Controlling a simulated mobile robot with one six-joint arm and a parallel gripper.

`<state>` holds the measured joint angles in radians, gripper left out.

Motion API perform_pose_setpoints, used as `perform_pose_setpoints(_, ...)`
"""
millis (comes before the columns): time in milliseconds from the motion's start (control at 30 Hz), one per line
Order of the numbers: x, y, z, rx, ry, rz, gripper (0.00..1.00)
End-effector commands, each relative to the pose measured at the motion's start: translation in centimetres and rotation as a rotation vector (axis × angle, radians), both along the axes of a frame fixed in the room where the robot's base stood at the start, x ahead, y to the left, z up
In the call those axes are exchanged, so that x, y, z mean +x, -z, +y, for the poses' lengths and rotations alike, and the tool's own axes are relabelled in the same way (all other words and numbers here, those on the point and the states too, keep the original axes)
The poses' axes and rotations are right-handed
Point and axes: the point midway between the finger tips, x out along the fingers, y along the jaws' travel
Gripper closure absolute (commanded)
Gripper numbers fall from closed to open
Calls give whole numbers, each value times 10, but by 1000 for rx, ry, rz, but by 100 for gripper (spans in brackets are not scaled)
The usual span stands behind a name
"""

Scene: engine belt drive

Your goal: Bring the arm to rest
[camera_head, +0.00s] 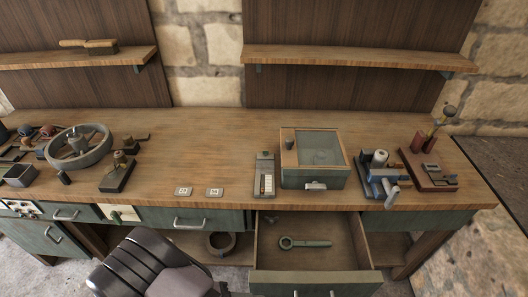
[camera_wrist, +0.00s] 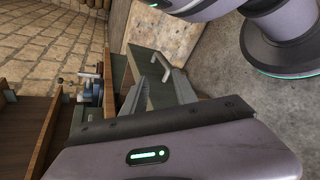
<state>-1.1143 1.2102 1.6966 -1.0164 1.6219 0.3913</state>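A pale grey and black link of my arm shows at the upper right of that view.
The wooden workbench (camera_head: 225,136) carries a wheel, a glass-lidded box (camera_head: 318,180) and several tools. An open drawer (camera_head: 315,277) holding a wrench (camera_head: 305,242) juts forward.

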Motion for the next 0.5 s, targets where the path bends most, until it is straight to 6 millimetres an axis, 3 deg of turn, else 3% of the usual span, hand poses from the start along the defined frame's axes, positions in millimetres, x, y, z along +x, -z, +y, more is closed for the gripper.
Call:
perform_pose_setpoints(33,15,-35,0,118,113,5,66)
perform_pose_setpoints(100,29,-82,-8,295,265,10,66)
perform_pose_setpoints(233,43,-163,-37,639,488,-54,66)
perform_pose_setpoints(400,37,-251,-86,1080,672,-295,66)
perform_pose_setpoints(500,25,-286,-110,1285,711,-493,66)
